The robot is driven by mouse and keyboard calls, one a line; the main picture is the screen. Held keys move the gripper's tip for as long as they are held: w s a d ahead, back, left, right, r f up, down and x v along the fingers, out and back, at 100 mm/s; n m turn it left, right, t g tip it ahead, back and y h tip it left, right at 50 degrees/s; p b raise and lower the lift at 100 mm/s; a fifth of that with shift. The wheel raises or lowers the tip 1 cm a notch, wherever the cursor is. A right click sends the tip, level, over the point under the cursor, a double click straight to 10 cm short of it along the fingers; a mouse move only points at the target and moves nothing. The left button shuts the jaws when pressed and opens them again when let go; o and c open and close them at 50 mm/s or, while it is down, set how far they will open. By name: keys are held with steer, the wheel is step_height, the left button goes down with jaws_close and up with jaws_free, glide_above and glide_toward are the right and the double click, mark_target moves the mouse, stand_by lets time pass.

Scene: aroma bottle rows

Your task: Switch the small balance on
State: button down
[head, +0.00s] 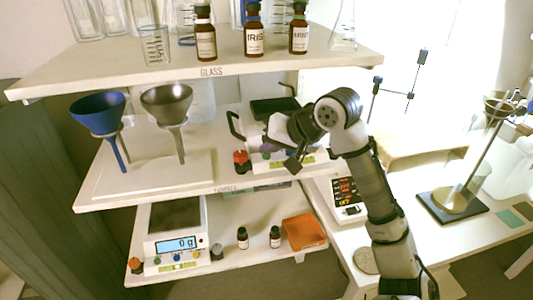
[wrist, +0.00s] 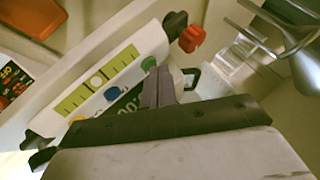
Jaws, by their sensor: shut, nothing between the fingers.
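A small white balance (head: 256,165) stands on the middle shelf, partly hidden by my gripper in the head view. My gripper (head: 291,166) is shut and empty, close in front of the panel. Its fingertips (wrist: 158,84) appear beside the green button; I cannot tell whether they touch it.
A red knob (head: 241,156) stands at the balance's left. Another balance (head: 178,245) reading 0 g is on the lower shelf. The upper shelf (head: 200,72) with bottles overhangs the area. Funnels (head: 98,112) stand to the left. A device with red digits (head: 345,193) is at the right.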

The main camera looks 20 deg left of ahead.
mark_target(270, 160)
steer(key=shift+r+p, duration=0.45)
steer(key=shift+r, duration=0.1)
step_height(270, 160, up, 6)
steer(key=p, duration=0.5)
